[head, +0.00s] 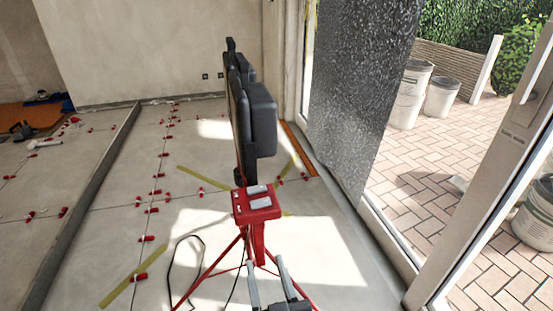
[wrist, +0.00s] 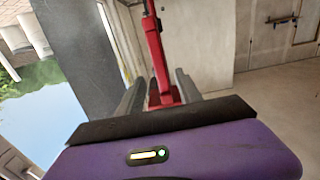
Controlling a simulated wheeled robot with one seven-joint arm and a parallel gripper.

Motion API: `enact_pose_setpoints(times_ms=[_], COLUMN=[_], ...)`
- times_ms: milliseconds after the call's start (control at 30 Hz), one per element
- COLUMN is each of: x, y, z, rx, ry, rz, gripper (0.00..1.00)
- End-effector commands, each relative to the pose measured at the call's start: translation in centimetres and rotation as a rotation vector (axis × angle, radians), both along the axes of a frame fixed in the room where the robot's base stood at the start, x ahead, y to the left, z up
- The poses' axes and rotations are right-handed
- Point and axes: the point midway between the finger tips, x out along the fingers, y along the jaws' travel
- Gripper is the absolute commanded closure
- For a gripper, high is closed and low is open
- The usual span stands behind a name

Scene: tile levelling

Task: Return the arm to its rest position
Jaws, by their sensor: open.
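My gripper (head: 270,268) shows at the bottom middle of the head view, with two grey fingers spread apart. In the wrist view my gripper (wrist: 158,88) is open, its fingers on either side of a red stand part (wrist: 155,45). I see nothing held; I cannot tell whether the red part lies between the fingers or beyond them. In the head view a red tripod stand (head: 257,208) carries a black lamp-like panel (head: 250,115) just ahead of my gripper. Most of my arm is out of view.
Red levelling clips (head: 154,191) dot the floor tiles on the left. A raised metal strip (head: 85,200) runs along the floor. A dark speckled panel (head: 352,85) stands by the glass door at right. Buckets (head: 411,95) stand outside. A black cable lies by the tripod.

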Motion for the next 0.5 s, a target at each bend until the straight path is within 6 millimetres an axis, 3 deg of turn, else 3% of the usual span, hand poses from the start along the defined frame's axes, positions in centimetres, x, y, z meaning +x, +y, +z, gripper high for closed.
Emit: enact_pose_setpoints(times_ms=[133,267,500], x=[-0.1,-1.5,-6.2], y=[0.4,0.8,-3.1], z=[0.5,2.8,1.7], rx=[-0.031,-0.032,-0.026], ry=[-0.029,-0.107,-0.121], rz=[0.017,0.074,0.084], gripper=[0.58,0.58,0.58])
